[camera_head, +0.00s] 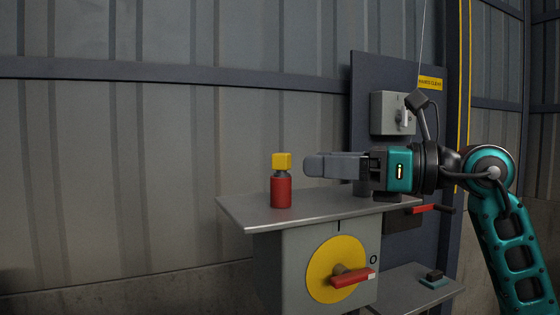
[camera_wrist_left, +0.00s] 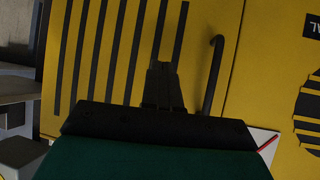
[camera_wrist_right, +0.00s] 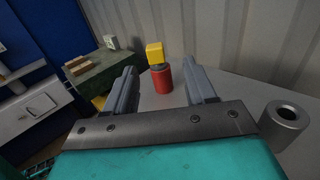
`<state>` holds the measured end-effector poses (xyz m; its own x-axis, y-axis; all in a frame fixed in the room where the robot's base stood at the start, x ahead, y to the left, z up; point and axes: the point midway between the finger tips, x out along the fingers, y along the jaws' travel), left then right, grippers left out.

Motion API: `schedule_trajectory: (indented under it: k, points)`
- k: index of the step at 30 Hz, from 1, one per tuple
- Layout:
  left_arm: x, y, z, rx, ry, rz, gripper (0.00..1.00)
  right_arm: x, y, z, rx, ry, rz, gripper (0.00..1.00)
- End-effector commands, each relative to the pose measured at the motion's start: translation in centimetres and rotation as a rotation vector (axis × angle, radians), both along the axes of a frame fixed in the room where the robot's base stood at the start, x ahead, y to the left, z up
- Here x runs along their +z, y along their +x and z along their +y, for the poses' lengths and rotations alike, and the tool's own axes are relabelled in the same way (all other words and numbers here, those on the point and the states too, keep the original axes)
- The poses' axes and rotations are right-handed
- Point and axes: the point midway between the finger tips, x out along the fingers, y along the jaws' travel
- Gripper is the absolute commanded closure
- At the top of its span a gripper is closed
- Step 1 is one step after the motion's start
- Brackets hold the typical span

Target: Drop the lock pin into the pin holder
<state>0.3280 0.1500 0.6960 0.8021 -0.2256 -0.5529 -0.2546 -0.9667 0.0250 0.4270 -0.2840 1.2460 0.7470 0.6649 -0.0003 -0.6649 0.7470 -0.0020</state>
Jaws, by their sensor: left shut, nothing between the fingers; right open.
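The lock pin, a red cylinder with a dark neck and yellow block top (camera_head: 281,190), stands upright on the grey tabletop (camera_head: 250,212). It also shows in the right wrist view (camera_wrist_right: 162,78), framed between the fingers and beyond their tips. My right gripper (camera_head: 308,165) is open and empty, pointing left just right of the pin; its fingers also show in the right wrist view (camera_wrist_right: 163,72). A grey hollow cylinder (camera_wrist_right: 285,114), seemingly the pin holder, stands at the right of the right wrist view. My left gripper (camera_wrist_left: 162,68) is shut and empty, seen only in the left wrist view.
Below the tabletop is a yellow dial with a red handle (camera_head: 352,279). A grey switch box (camera_head: 390,112) is on the blue panel behind. A green box (camera_wrist_right: 98,69) lies left in the right wrist view. A black-striped yellow surface (camera_wrist_left: 115,50) faces the left wrist.

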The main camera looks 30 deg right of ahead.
Motion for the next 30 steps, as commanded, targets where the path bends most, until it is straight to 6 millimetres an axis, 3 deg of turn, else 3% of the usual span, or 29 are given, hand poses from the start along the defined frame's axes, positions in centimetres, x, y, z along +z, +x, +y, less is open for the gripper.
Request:
schedule_trajectory:
  k: [18, 26, 30]
  points:
    - [0.3, -0.3, 1.1, 0.026, 0.015, 0.007, 1.0, 0.4, 4.6, 4.8, 0.002, 0.004, 0.002, 0.45]
    - [0.1, -0.4, 1.2, 0.026, 0.018, 0.009, 1.0, 0.3, 4.8, 5.1, 0.0, 0.001, 0.001, 0.45]
    - [0.2, -0.4, 1.1, 0.022, 0.019, 0.008, 1.0, 0.3, 4.8, 5.1, 0.0, 0.001, 0.001, 0.56]
